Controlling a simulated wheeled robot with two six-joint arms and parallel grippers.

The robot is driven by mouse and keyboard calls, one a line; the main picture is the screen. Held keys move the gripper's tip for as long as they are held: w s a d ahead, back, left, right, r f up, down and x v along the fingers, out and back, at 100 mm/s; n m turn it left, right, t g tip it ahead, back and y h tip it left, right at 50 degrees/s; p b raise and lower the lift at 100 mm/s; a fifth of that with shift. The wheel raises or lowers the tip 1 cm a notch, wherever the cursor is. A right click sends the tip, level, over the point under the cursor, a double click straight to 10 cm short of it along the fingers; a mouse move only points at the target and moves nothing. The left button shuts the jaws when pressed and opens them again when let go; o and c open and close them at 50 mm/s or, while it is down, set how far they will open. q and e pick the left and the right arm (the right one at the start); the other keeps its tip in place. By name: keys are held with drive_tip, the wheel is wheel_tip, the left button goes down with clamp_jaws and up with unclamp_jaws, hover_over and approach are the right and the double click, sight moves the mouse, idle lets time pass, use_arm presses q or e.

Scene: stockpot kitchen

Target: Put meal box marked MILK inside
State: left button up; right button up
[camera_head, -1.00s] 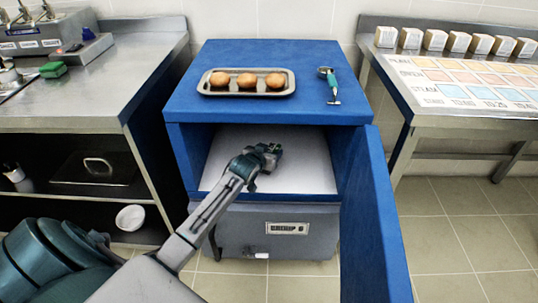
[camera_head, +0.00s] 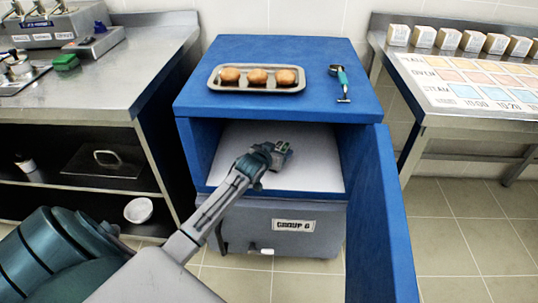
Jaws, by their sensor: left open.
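My left gripper (camera_head: 281,150) reaches into the open compartment of the blue cabinet (camera_head: 262,115). It is open, with its tips over the white compartment floor (camera_head: 310,165). I see no box in or beside it. The cabinet door (camera_head: 383,225) stands swung open on the right. Several small white and tan boxes (camera_head: 448,38) stand in a row at the back of the right steel table; their markings are too small to read, so I cannot tell which is MILK. My right gripper is not in view.
A tray with buns (camera_head: 258,89) and a green-handled tool (camera_head: 341,82) lie on the cabinet top. A grey bin labelled GROUP 6 (camera_head: 290,239) sits below. A steel counter (camera_head: 110,85) is at left, with a white bowl (camera_head: 138,210) on its lower shelf. A coloured chart (camera_head: 480,85) covers the right table.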

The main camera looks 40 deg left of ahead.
use_arm(q)
drive_tip(key=p+v, duration=0.1)
drive_tip(key=v, duration=0.7)
drive_tip(key=shift+r+p, duration=0.1)
drive_tip(key=shift+p, duration=0.2)
drive_tip(key=shift+v, duration=1.15)
drive_tip(key=shift+s+d, duration=0.15)
drive_tip(key=shift+s, duration=0.1)
drive_tip(key=s+d+f+g+h, duration=0.1)
drive_tip(key=s+d, duration=0.5)
drive_tip(key=s, duration=0.3)
drive_tip(key=s+d+f+m+g+h, duration=0.1)
drive_tip(key=s+d+f, duration=0.1)
drive_tip(key=s+d, duration=0.4)
drive_tip(key=s+d+f+g+h, duration=0.1)
drive_tip(key=s+d, duration=0.5)
drive_tip(key=s, duration=0.6)
drive_tip(key=shift+s+f+m+g+h, duration=0.25)
drive_tip(key=shift+f+m+g+h, duration=0.05)
drive_tip(key=shift+f+m+g, duration=0.1)
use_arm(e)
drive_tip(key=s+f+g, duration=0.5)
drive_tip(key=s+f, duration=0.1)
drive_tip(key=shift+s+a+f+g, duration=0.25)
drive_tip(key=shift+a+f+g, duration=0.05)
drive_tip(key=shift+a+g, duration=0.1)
